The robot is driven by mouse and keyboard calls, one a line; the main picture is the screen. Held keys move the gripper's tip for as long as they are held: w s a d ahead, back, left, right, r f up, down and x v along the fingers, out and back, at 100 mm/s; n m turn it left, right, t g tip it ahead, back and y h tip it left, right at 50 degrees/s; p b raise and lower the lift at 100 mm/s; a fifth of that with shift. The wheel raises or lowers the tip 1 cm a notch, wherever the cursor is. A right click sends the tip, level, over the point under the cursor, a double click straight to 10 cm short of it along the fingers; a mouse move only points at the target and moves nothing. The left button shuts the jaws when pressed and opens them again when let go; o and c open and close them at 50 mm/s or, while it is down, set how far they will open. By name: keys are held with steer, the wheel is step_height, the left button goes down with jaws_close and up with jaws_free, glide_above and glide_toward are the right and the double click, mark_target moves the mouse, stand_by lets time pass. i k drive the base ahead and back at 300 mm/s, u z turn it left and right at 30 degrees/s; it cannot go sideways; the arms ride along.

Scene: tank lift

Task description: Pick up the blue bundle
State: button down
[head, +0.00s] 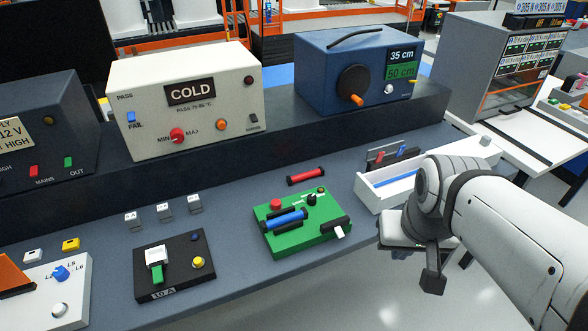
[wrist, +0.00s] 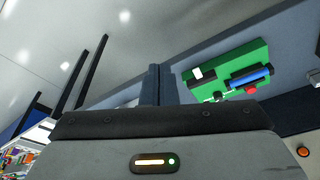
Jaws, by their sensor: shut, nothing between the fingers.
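A blue cylinder (head: 285,219) lies in a black holder on a green board (head: 320,233) on the grey bench. It also shows in the wrist view (wrist: 250,77), at the upper right. A long thin blue piece (head: 396,177) lies in a white open tray (head: 371,198) to the right of the board. I cannot tell which of these two is the blue bundle. My gripper (head: 432,282) hangs right of the green board, past the bench's front edge, apart from both. Its fingers are together and empty in the wrist view (wrist: 158,84).
A red cylinder (head: 307,176) lies behind the green board. A black switch box (head: 175,266) stands to its left. The white COLD unit (head: 190,125) and a blue unit (head: 340,68) stand on a raised dark ledge behind.

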mark_target(266, 226)
steer(key=u, duration=2)
steer(key=k, duration=0.75)
steer(key=z, duration=0.55)
steer(key=i, duration=0.95)
steer(key=u, duration=0.05)
